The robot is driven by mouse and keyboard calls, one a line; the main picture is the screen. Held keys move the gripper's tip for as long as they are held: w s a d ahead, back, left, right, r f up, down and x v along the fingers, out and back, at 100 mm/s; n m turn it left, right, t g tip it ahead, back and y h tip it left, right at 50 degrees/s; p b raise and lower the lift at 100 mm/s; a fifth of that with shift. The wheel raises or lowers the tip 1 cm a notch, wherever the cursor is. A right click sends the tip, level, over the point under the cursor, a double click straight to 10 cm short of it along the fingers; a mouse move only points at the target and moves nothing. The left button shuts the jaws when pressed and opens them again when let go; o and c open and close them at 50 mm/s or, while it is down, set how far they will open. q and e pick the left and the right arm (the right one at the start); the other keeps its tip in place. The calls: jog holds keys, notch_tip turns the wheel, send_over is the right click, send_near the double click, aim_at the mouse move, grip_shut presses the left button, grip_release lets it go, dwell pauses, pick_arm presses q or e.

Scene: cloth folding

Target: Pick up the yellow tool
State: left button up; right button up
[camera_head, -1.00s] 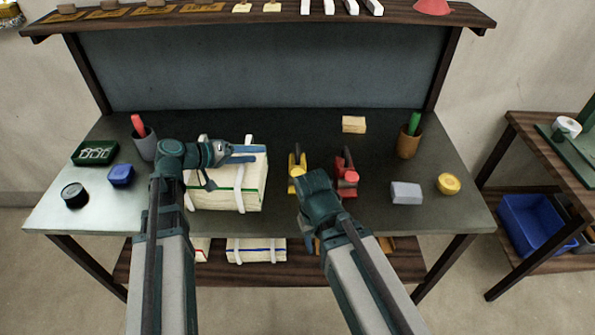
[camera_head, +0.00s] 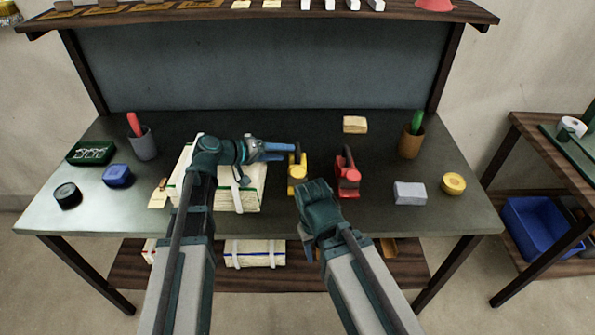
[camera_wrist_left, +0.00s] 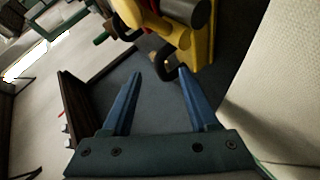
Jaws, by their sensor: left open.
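The yellow tool (camera_head: 297,174) stands on the table with its dark handle upright, just left of the red tool (camera_head: 347,178). In the left wrist view the yellow tool (camera_wrist_left: 198,40) is at the top, ahead of the fingers. My left gripper (camera_head: 293,149) reaches over the tied bundle, its fingertips close to the yellow tool's handle. Its two blue fingers (camera_wrist_left: 159,75) are apart with nothing between them. My right gripper (camera_head: 310,225) is in front of the tools at the table's near side; its jaws are not clear.
A white tied bundle (camera_head: 247,192) lies under my left arm. A grey block (camera_head: 409,193), yellow roll (camera_head: 453,183), wooden block (camera_head: 355,124) and brown cup (camera_head: 410,142) stand at right.

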aim_at(291, 166)
pick_arm(q)
jog(key=b+x, duration=0.1)
jog(key=x, duration=0.2)
jog(key=shift+w+d+f, duration=0.15)
jog(key=shift+w+d, duration=0.05)
jog(key=shift+d, duration=0.15)
grip_shut()
dwell(1.0)
